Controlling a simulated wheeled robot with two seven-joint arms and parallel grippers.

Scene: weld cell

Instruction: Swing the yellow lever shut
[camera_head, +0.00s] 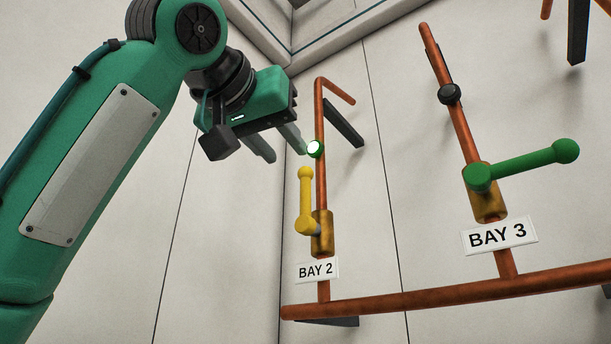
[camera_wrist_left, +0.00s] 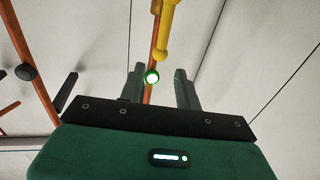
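The yellow lever (camera_head: 305,200) sits on the brass valve (camera_head: 322,232) of the BAY 2 pipe. It points up, roughly along the copper pipe, with its round knob at the top. My left gripper (camera_head: 284,154) is above and a little left of the knob, apart from it. Its two fingers are spread with nothing between them. In the left wrist view the lever (camera_wrist_left: 165,40) shows beyond the fingers of my left gripper (camera_wrist_left: 158,72), knob toward me. My right gripper is not in view.
A lit green-white lamp (camera_head: 315,148) is on the BAY 2 pipe near my fingers. A BAY 2 label (camera_head: 317,271) is below the valve. To the right, a green lever (camera_head: 530,162) sticks out sideways above the BAY 3 label (camera_head: 499,235). A copper manifold (camera_head: 450,295) runs along the bottom.

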